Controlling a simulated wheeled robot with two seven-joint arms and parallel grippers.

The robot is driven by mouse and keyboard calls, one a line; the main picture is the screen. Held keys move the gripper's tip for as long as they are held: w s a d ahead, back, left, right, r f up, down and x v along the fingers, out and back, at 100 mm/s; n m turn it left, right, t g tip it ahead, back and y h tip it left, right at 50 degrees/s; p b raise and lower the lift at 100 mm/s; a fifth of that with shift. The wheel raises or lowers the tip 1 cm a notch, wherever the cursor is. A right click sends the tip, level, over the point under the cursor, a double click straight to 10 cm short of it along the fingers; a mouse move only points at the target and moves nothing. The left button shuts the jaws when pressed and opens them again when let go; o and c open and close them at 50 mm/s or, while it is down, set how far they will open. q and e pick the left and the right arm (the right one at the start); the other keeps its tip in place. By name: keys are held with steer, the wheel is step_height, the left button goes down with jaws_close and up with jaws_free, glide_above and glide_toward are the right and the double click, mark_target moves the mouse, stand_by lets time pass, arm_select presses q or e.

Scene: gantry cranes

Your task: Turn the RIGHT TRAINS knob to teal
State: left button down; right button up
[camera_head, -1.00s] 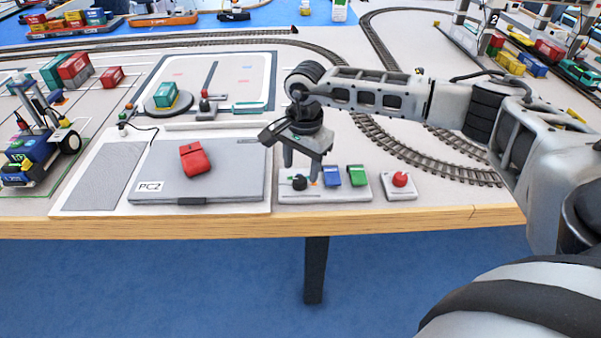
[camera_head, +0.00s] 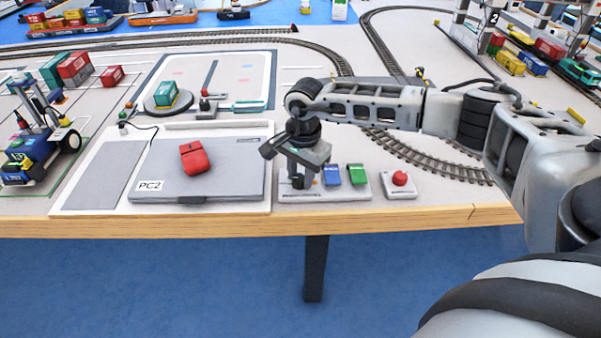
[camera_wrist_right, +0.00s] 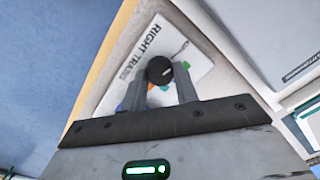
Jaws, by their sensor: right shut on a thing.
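The RIGHT TRAINS knob (camera_wrist_right: 160,70) is a round black knob with a light pointer line, on a white control panel (camera_wrist_right: 195,62) marked RIGHT TRAINS. Small orange, green and blue marks show beside the knob, partly hidden by the fingers. My right gripper (camera_wrist_right: 160,88) is shut on the knob, with one finger on each side of it. In the head view my right gripper (camera_head: 299,183) points down over the left end of the panel (camera_head: 325,197) and hides the knob there. My left gripper is not in view.
A red button box (camera_head: 400,180) stands further right. The wooden table edge (camera_head: 400,222) is just in front.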

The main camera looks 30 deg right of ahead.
steer(key=shift+m, duration=0.3)
steer(key=m, duration=0.6)
steer(key=shift+b, duration=0.35)
steer(key=m, duration=0.4)
steer(key=shift+a+h, duration=0.1)
steer(key=shift+h, duration=0.2)
steer(key=m, duration=0.3)
steer(key=shift+r+m, duration=0.1)
steer(key=shift+m, duration=0.3)
steer(key=m, duration=0.5)
steer(key=shift+w+m+g, duration=0.1)
steer(key=shift+m+g, duration=0.2)
steer(key=shift+m, duration=1.9)
steer(key=o, duration=1)
steer(key=shift+c, duration=0.2)
